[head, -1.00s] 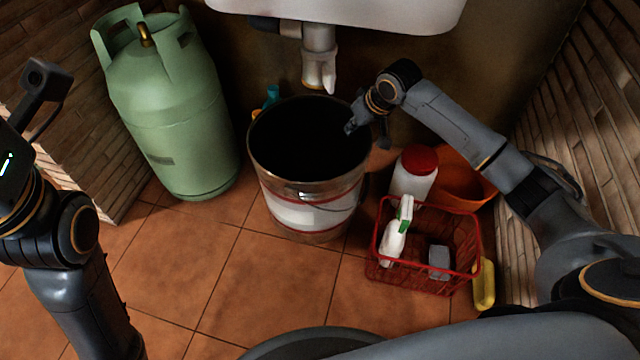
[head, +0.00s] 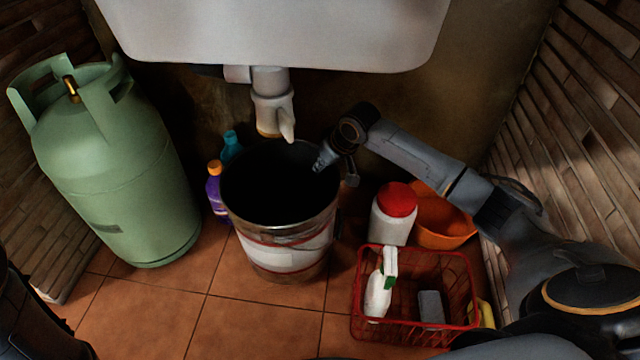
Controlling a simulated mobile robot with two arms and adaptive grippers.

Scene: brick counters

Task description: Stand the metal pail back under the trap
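The metal pail (head: 286,250), dark inside with a pale red-edged band, stands on the tiles. In this view, the white trap (head: 270,103) hangs from the basin with its lower end at the pail's back rim. My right gripper (head: 336,172) is at the pail's right rim. One finger is over the mouth and the other is outside, with a visible gap between them, so it looks open. I cannot tell whether either finger touches the wall. My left gripper is out of view; only a dark part of my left arm shows at bottom left.
A green gas cylinder (head: 122,190) stands to the left. Purple (head: 217,195) and teal (head: 231,147) bottles are behind the pail. A red basket (head: 362,290), red-capped white container (head: 389,222) and orange bowl (head: 447,232) are to the right. The white basin (head: 280,35) overhangs the back.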

